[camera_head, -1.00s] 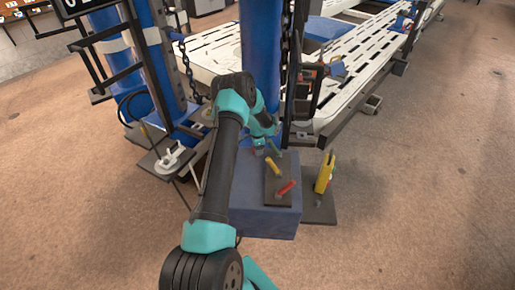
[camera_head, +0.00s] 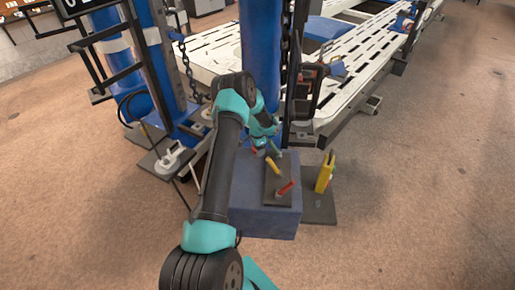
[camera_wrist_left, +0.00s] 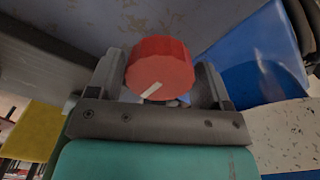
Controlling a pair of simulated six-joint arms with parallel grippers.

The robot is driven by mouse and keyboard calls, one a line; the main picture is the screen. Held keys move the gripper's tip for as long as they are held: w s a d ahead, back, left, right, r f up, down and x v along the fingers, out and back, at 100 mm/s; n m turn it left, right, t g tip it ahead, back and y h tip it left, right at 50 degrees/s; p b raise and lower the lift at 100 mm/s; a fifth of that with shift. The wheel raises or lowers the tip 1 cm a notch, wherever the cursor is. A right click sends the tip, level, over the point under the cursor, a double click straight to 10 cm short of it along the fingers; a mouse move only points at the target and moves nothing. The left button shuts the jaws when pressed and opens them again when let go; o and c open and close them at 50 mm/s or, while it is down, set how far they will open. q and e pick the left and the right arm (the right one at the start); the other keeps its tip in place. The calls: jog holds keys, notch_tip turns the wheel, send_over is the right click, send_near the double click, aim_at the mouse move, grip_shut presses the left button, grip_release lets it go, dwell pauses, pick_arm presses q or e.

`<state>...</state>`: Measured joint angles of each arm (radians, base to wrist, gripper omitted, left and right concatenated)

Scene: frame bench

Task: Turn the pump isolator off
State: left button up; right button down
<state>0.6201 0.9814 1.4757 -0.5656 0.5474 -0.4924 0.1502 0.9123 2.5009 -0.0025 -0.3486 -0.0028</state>
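A red faceted knob (camera_wrist_left: 160,66) with a white pointer line shows in the left wrist view; I take it as the pump isolator, though no label shows. The line slants from lower left to upper right. My left gripper (camera_wrist_left: 160,85) has one finger on each side of the knob, very close to it; I cannot tell whether they touch it. In the head view my left gripper (camera_head: 266,146) is at the rear of the blue box (camera_head: 264,222), and the arm hides much there. The knob cannot be made out clearly there. My right gripper is not in view.
On the box's dark plate are a yellow handle (camera_head: 273,167) and a red handle (camera_head: 286,188), close to my left gripper. A yellow upright piece (camera_head: 325,172) stands to the right. A blue post (camera_head: 261,50) and hanging chain (camera_head: 285,60) rise behind. Open floor lies right.

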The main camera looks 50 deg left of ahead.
pick_arm(q)
jog(key=shift+o, duration=1.4)
notch_tip(320, 180, up, 17)
jog(key=shift+r, duration=0.2)
